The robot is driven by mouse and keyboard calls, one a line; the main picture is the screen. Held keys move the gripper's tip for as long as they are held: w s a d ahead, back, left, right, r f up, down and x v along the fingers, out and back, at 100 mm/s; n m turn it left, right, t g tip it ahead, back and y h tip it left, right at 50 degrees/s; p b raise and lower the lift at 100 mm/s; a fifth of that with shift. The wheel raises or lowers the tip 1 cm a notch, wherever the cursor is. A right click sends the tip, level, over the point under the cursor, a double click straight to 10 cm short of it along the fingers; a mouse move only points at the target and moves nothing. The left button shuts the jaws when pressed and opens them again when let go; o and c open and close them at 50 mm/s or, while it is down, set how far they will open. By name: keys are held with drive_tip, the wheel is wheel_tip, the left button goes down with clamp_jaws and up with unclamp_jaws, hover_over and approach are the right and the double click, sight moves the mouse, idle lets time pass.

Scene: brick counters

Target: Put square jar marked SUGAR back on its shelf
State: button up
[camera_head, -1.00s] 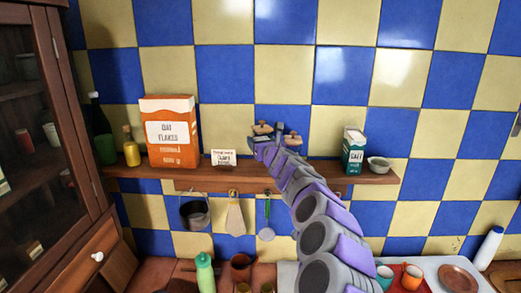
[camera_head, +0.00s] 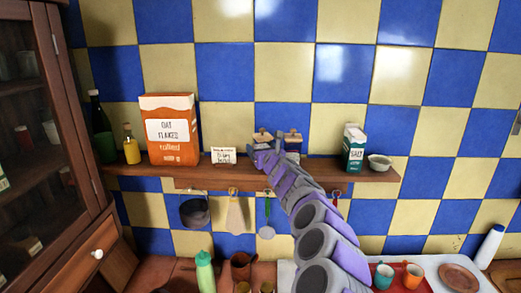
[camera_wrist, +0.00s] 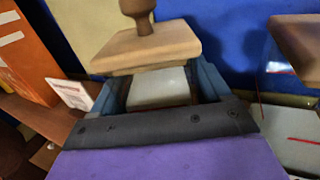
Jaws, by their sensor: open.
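A jar with a square wooden lid and round knob (camera_wrist: 150,45) stands in front of my gripper (camera_wrist: 162,84) in the wrist view. Its pale body shows between the two blue-grey fingers, which are open around it. Whether they touch it is unclear. In the head view its lid (camera_head: 262,137) shows just above my gripper (camera_head: 264,155), at the wooden shelf (camera_head: 345,171). My gripper and arm hide the jar's base and front, so no SUGAR marking is readable and contact with the shelf cannot be seen.
A second lidded jar (camera_head: 293,140) stands close on the right. Left on the shelf are a small white card (camera_head: 223,156), an orange oat flakes box (camera_head: 170,131) and bottles. A green salt carton (camera_head: 354,148) and small bowl (camera_head: 379,161) stand right. Utensils hang below.

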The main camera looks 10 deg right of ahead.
drive_tip(key=shift+s, duration=0.1)
drive_tip(key=shift+s+d+r, duration=0.15)
drive_tip(key=shift+s, duration=0.3)
drive_tip(key=shift+s+d+b, duration=0.15)
drive_tip(key=shift+s+b, duration=0.45)
drive_tip(key=shift+s, duration=0.35)
drive_tip(key=shift+s+d+b, duration=0.15)
drive_tip(key=shift+s+b, duration=0.4)
drive_tip(key=shift+s, duration=0.35)
drive_tip(key=shift+s+d+f+b, duration=0.3)
drive_tip(key=shift+s+b, duration=0.25)
drive_tip(key=shift+b, duration=0.45)
drive_tip(key=shift+s+d+r+b, duration=0.1)
drive_tip(key=shift+s+d+b, duration=0.05)
drive_tip(key=shift+s+b, duration=0.85)
drive_tip(key=shift+s+d+b, duration=0.2)
drive_tip(key=shift+s+b, duration=0.75)
drive_tip(key=shift+b, duration=0.1)
drive_tip(key=shift+s+d+r+b, duration=0.1)
drive_tip(key=shift+s+d+b, duration=0.05)
drive_tip(key=shift+s+b, duration=0.85)
